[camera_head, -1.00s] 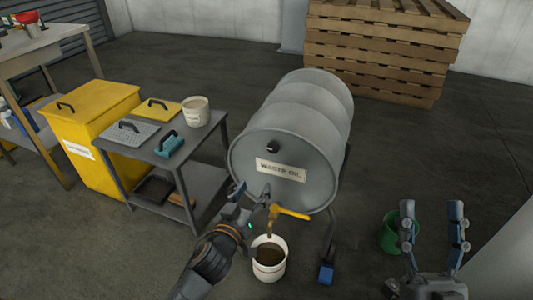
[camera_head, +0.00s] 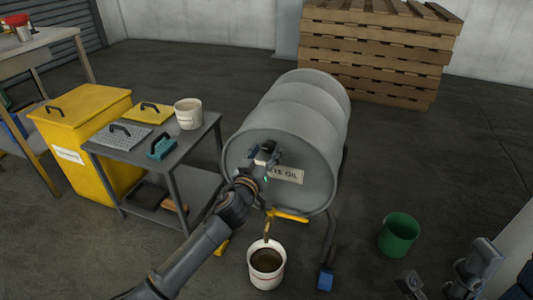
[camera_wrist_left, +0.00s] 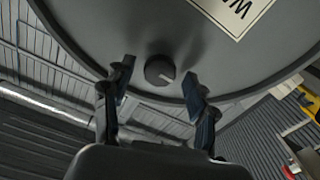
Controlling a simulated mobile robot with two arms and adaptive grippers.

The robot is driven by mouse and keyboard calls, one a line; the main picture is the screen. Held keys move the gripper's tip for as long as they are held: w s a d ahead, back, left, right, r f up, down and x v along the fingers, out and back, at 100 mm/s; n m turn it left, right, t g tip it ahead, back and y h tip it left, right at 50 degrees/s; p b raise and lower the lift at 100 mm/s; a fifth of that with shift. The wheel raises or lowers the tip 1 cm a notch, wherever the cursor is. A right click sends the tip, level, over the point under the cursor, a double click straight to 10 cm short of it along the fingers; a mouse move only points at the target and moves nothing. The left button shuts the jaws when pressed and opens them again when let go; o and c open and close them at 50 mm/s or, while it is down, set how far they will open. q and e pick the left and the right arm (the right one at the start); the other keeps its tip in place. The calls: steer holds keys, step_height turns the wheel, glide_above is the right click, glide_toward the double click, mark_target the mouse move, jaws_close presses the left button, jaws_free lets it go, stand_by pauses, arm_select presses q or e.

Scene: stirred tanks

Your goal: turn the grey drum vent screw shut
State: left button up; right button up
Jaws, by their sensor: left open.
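The grey drum (camera_head: 300,110) lies on its side on a stand, with a "WASTE OIL" label on its end face. The vent screw (camera_wrist_left: 160,70) is a small dark round knob with a pale line mark, near the rim in the left wrist view. In the head view my left gripper hides it. My left gripper (camera_head: 267,154) is open, and in the left wrist view its fingers (camera_wrist_left: 158,84) stand on either side of the screw with gaps, not closed on it. My right gripper (camera_head: 446,276) is open and empty at the lower right, partly cut off.
The yellow tap (camera_head: 290,216) is low on the drum face, with a brown stream under it. A white bucket (camera_head: 281,272) with dark liquid stands below. A grey cart (camera_head: 205,137) and a yellow bin (camera_head: 85,120) are left. A green bucket (camera_head: 399,235) stands right, pallets (camera_head: 378,50) behind.

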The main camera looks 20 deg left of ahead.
arm_select(q)
steer(key=shift+w, duration=0.4)
steer(key=shift+c, duration=0.2)
steer(key=c, duration=1.1)
